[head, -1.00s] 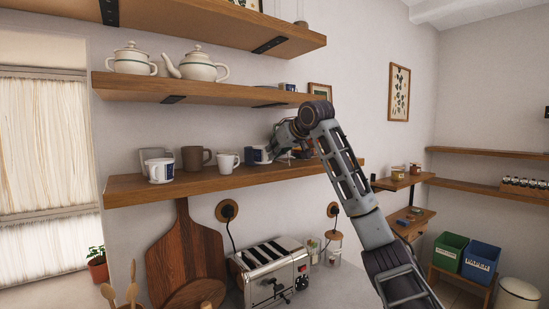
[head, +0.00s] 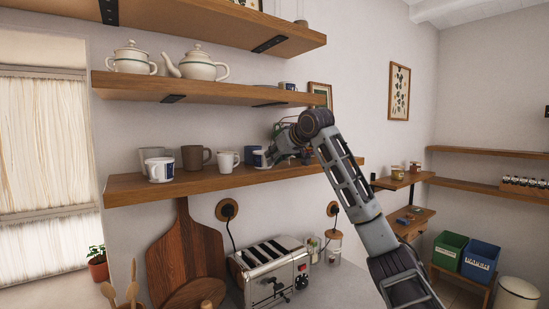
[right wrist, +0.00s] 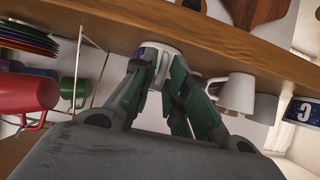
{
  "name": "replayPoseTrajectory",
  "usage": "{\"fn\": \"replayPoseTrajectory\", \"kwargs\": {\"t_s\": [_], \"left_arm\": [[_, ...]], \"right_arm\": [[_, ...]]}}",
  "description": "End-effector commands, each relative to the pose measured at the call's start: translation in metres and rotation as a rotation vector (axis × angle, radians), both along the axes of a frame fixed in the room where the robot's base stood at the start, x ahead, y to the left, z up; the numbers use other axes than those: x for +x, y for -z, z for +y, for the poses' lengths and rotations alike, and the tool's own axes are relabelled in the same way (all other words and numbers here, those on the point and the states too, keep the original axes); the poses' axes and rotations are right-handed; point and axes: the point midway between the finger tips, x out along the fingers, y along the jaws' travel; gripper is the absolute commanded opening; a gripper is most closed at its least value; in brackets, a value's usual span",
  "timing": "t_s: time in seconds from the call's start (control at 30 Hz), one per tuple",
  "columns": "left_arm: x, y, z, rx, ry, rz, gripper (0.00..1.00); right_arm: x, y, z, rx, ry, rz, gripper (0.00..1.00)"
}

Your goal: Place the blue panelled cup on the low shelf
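The blue panelled cup (head: 259,159) is white with a blue panel, at the right end of the cup row on the middle shelf (head: 230,178). My right gripper (head: 275,154) reaches it from the right. In the right wrist view the cup (right wrist: 160,48) is between the two green fingertips (right wrist: 164,66), which cover its sides and seem shut on it. That view does not clearly show whether its base touches the shelf. A similar cup with a blue panel (head: 161,171) stands at the left end. My left gripper is out of view.
A white mug (head: 227,160) stands just left of the held cup, and a brown mug (head: 195,157) stands further left. The upper shelf (head: 200,88) carries teapots. A toaster (head: 270,265) is below. Plates (right wrist: 25,38) and a red mug (right wrist: 30,92) are near the gripper.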

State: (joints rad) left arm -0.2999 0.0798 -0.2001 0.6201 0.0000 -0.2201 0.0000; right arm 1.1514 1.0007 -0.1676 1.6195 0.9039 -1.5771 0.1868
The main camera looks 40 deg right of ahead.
Motion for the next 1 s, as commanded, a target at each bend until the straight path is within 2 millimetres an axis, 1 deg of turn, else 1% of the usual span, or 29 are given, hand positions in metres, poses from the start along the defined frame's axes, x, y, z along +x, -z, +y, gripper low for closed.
{"fn": "replayPoseTrajectory", "kwargs": {"t_s": [0.03,0.07,0.37,0.57,0.77,1.0], "left_arm": [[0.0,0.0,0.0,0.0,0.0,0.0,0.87],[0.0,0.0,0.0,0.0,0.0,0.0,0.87],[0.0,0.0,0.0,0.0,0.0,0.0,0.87],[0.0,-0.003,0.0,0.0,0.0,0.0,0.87],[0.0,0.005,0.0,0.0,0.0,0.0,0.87],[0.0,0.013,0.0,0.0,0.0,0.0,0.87]], "right_arm": [[0.0,0.0,0.0,0.0,0.0,0.0,0.27],[0.0,0.0,0.0,0.0,0.0,0.0,0.29],[0.0,-0.001,0.0,0.0,0.0,0.0,0.29],[0.0,-0.004,0.0,0.0,0.0,0.0,0.29],[-0.017,-0.013,0.002,0.0,0.0,-0.003,0.29],[-0.047,-0.03,0.006,0.0,0.0,-0.004,0.29]]}}
